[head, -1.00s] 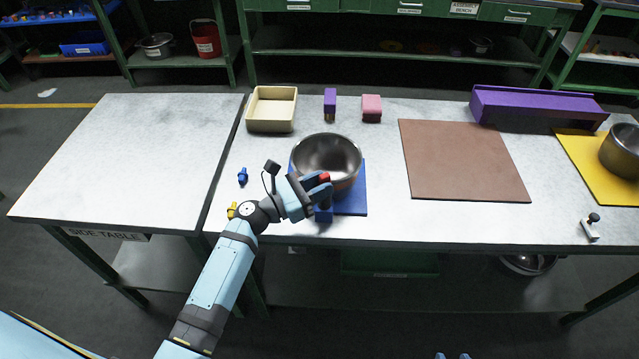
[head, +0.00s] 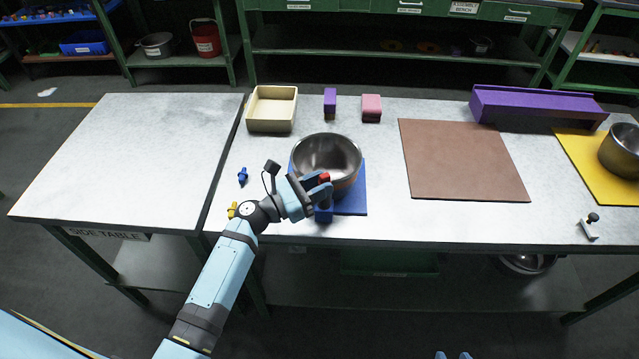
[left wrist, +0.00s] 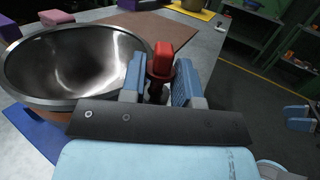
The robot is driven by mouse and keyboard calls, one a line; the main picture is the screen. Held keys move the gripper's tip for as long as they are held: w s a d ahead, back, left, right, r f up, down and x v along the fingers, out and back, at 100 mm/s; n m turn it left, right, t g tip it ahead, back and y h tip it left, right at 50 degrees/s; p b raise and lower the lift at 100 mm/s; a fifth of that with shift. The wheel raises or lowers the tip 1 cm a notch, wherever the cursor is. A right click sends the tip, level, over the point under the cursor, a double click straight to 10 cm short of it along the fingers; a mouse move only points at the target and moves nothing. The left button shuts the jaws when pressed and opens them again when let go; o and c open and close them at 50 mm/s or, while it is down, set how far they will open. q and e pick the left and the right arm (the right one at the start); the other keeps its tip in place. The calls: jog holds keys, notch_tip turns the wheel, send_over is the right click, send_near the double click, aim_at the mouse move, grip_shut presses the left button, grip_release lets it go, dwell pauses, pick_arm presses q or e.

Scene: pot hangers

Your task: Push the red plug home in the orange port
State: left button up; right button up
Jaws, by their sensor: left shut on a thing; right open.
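The plug's lower end is hidden by the gripper. I cannot make out the orange port in either view.
The steel pot (head: 325,153) stands on a blue mat (head: 352,205), close to the left gripper. A cream tray (head: 271,128), purple block (head: 330,101) and pink block (head: 371,106) are behind. A blue piece (head: 242,176) and yellow piece (head: 232,209) lie left. The brown mat (head: 462,160) is clear.

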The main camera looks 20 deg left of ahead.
pick_arm(q)
jog(key=shift+f, duration=0.2)
dwell(0.6)
jog(key=shift+r, duration=0.1)
jog(key=shift+r, duration=0.1)
jog(key=shift+p, duration=0.5)
dwell(1.2)
jog(key=shift+f, duration=0.25)
dwell(0.4)
jog(key=shift+r, duration=0.25)
dwell(0.3)
dwell(0.5)
dwell(0.9)
